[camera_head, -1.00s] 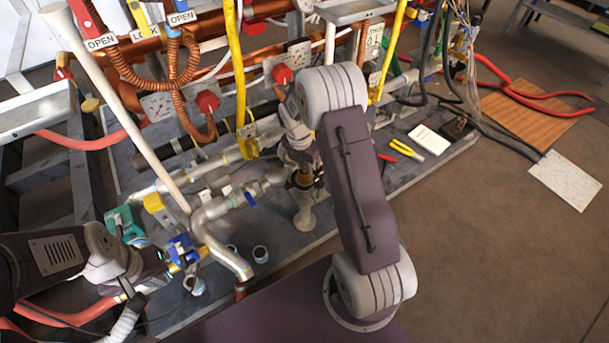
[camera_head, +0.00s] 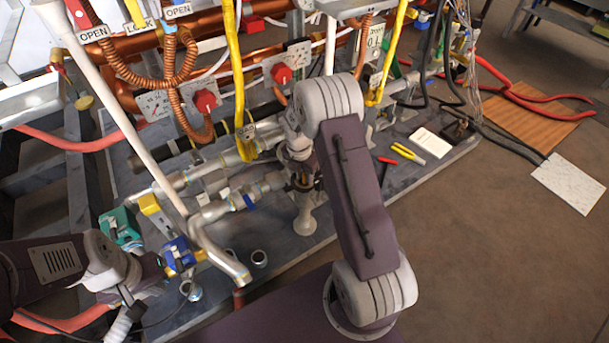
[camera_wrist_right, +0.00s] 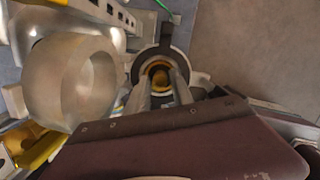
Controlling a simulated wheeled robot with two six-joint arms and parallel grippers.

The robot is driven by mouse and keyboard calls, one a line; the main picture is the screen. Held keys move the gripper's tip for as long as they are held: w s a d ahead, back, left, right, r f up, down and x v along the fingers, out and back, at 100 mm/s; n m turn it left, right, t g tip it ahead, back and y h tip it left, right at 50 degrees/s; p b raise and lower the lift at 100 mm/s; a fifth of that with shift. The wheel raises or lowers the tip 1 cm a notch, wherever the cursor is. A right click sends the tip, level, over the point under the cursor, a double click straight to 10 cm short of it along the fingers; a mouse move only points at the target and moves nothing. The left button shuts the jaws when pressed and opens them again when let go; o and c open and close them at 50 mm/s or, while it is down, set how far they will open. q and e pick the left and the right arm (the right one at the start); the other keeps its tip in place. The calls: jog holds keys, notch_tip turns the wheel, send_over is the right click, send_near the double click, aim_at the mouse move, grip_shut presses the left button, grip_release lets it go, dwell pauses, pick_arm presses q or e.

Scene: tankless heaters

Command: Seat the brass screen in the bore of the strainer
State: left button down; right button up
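My right gripper (camera_wrist_right: 163,92) points down at the strainer, with its two fingers on either side of a brass-coloured round piece, the brass screen (camera_wrist_right: 160,77). The fingers appear closed on its sides. A dark ring (camera_wrist_right: 160,53), apparently the strainer's mouth, surrounds the screen in the right wrist view; how deep the screen sits cannot be told. In the head view my right gripper (camera_head: 303,180) is above the strainer on its pale flared stand (camera_head: 305,218), and the bore is hidden. My left gripper (camera_head: 172,262) is beside a blue fitting at lower left; its fingers are unclear.
A large pale pipe end (camera_wrist_right: 75,85) is close left of the fingers in the wrist view. Grey pipes (camera_head: 235,205), a yellow hose (camera_head: 237,80) and red valve knobs (camera_head: 205,101) crowd the bench.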

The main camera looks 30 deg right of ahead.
aim_at(301, 185)
notch_tip(301, 185, up, 12)
jog(key=a+p, duration=0.2)
jog(key=p, duration=0.4)
jog(key=s+a+r+m, duration=0.1)
jog(key=s+a+m, duration=0.2)
jog(key=s+m, duration=0.3)
jog(key=s+a+r+m+y, duration=0.1)
jog(key=s+a+r+m, duration=0.1)
jog(key=s+m, duration=0.4)
jog(key=s+a+r+m, duration=0.1)
jog(key=s+a+m, duration=0.2)
jog(key=s+m, duration=0.3)
jog(key=m, duration=0.5)
jog(key=shift+s+a+r+m+y, duration=0.25)
jog(key=shift+a+m+y, duration=0.05)
jog(key=shift+a+y, duration=0.1)
notch_tip(301, 185, up, 32)
jog(key=p, duration=3.2)
jog(key=shift+r+p, duration=0.2)
jog(key=shift+p, duration=0.1)
jog(key=shift+d, duration=0.1)
